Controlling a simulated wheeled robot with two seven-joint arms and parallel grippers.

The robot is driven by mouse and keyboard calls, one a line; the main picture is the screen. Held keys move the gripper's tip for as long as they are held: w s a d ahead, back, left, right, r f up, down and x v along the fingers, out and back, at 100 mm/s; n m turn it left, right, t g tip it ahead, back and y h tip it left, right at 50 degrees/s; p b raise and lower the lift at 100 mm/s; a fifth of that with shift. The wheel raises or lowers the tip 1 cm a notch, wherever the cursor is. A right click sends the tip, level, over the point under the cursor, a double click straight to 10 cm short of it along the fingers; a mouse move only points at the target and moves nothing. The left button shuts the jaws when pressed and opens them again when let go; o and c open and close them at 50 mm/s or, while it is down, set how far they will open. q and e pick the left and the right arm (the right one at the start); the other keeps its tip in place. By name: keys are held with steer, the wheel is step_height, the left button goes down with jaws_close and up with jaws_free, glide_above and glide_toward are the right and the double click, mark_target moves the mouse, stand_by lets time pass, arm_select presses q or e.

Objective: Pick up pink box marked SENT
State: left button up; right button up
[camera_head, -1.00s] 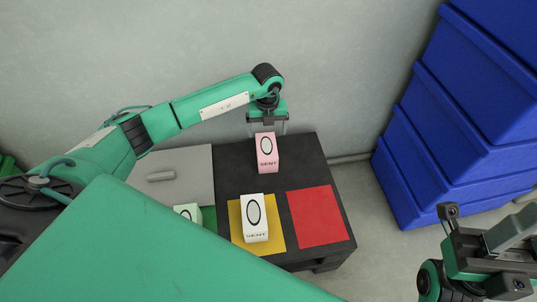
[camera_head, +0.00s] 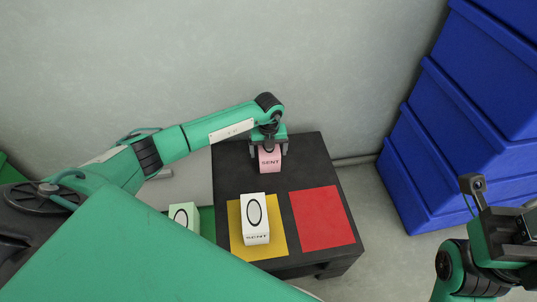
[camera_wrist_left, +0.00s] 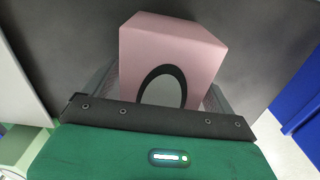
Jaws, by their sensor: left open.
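The pink box marked SENT (camera_head: 270,161) stands on the black table near its far edge. My left gripper (camera_head: 269,150) is over it from above, open, with one finger on each side of the box. The gripper hides the box's upper part and most of its oval in the head view. In the left wrist view the pink box (camera_wrist_left: 172,50) sits between the two fingers, its oval partly hidden by the gripper's dark edge. My right gripper (camera_head: 502,205) is at the right edge of the head view, away from the table, and its fingers are not clear.
A white SENT box (camera_head: 256,232) stands on a yellow square (camera_head: 236,243). A pale green box (camera_head: 184,215) is at the left, partly hidden by my arm. A red square (camera_head: 322,218) is bare. Blue crates (camera_head: 440,135) are stacked at the right.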

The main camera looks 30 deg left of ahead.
arm_select(q)
steer(key=shift+f, duration=0.3)
steer(key=shift+c, duration=0.2)
steer(key=c, duration=1.1)
steer(key=shift+r, duration=0.2)
